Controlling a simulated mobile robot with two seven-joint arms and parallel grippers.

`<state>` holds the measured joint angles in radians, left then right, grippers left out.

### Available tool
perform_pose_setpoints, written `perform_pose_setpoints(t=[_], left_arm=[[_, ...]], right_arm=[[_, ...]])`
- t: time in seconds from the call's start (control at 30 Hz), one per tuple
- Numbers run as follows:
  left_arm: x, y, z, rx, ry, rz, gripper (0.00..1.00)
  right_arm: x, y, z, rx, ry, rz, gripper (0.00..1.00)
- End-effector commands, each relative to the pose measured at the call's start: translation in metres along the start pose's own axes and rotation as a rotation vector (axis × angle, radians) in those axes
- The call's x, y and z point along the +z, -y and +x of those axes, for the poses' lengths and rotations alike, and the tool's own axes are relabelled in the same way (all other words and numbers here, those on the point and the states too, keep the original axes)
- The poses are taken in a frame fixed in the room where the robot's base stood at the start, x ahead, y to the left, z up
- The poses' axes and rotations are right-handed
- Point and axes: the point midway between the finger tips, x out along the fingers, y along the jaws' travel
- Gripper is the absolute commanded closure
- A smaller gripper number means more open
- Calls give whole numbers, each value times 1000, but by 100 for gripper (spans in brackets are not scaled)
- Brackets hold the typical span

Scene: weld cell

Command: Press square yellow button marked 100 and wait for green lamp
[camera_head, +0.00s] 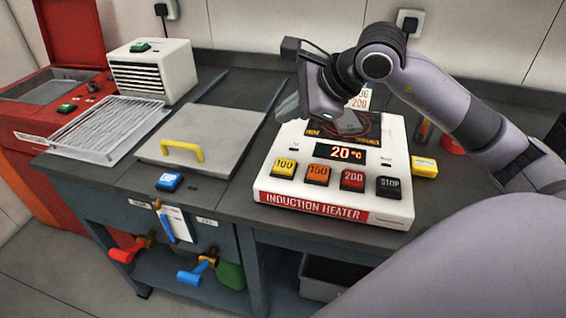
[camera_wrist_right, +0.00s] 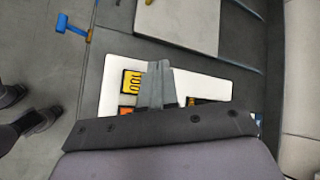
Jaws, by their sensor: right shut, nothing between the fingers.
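The white induction heater (camera_head: 330,160) stands on the bench. Its front row has a square yellow button marked 100 (camera_head: 284,168), an orange 150 button (camera_head: 317,174), a red 200 button (camera_head: 352,180) and a black STOP button (camera_head: 389,187). Its display (camera_head: 346,154) reads 20 °C. No lit green lamp shows on it. My right gripper (camera_head: 288,106) is shut and empty, above the heater's back left part. In the right wrist view, the shut fingers (camera_wrist_right: 158,70) appear just beside the yellow button (camera_wrist_right: 132,81); contact cannot be seen. My left gripper is not in view.
A grey plate with a yellow handle (camera_head: 182,150) and a blue UP button (camera_head: 169,182) lie left of the heater. A yellow block (camera_head: 425,167) sits right of the heater.

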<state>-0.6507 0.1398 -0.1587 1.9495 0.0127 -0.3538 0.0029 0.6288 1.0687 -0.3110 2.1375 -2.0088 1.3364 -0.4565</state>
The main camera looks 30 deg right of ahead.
Motion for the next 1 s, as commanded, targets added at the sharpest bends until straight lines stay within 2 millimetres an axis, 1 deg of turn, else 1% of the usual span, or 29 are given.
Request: perform_pose_setpoints(t=[0.27,0.47,0.7,0.87,1.0], left_arm=[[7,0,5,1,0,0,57],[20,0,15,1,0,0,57],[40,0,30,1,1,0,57],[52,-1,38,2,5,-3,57],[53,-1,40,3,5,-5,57]], right_arm=[[-6,-7,9,2,0,1,100],[-18,-19,26,3,1,1,100],[-36,-37,50,1,1,0,100],[-43,-43,60,-1,1,0,100],[-45,-45,62,-1,1,0,100]])
